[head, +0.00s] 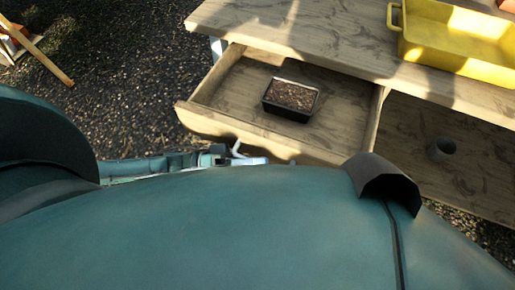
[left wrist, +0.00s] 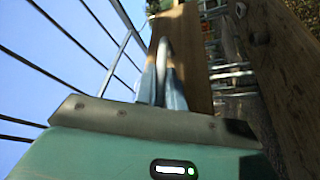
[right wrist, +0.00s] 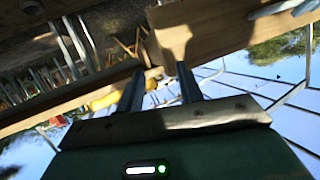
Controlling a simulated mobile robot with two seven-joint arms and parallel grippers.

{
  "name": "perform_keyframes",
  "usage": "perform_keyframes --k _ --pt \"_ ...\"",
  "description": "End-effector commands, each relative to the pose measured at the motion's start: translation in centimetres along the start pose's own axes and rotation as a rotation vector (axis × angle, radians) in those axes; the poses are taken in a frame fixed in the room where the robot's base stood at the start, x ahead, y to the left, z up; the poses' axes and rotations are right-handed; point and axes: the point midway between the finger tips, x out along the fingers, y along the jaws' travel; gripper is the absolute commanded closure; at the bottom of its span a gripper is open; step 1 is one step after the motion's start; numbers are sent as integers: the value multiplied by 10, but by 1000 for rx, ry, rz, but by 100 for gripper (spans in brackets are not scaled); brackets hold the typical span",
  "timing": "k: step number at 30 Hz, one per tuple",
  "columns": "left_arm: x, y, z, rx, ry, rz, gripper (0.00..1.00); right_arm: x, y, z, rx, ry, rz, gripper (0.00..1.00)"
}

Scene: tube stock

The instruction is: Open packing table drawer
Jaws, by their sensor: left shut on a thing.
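The packing table drawer (head: 225,125) is pulled out from under the wooden tabletop in the head view, its inside showing. A black tray of brown soil (head: 291,96) sits in it. My left gripper (head: 240,157) is at the drawer's front, partly hidden by my body. In the left wrist view, my left gripper (left wrist: 163,85) is shut on the grey drawer handle (left wrist: 163,58), with the wooden drawer front behind it. My right gripper (right wrist: 160,78) shows in the right wrist view with its fingers apart and nothing seen between them. It is not visible in the head view.
The packing table top (head: 300,35) carries a yellow crate (head: 440,65) at the right. Gravel ground (head: 125,90) lies clear at the left, with a wooden chair-like frame (head: 45,50).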

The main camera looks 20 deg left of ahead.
Motion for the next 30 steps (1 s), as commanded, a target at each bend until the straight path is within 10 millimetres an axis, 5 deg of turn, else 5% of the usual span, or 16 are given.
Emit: perform_keyframes --k 18,19,24,30 --pt "-5 7 10 1 -1 -1 100 6 -3 1 4 -19 -11 64" --pt "-5 7 10 1 -1 -1 88 6 -3 0 4 -19 -11 64" --pt "-5 7 10 1 -1 0 74 5 -3 -1 2 -16 -12 64" --pt "-4 7 10 1 0 0 67 5 -3 -2 0 -14 -12 64"
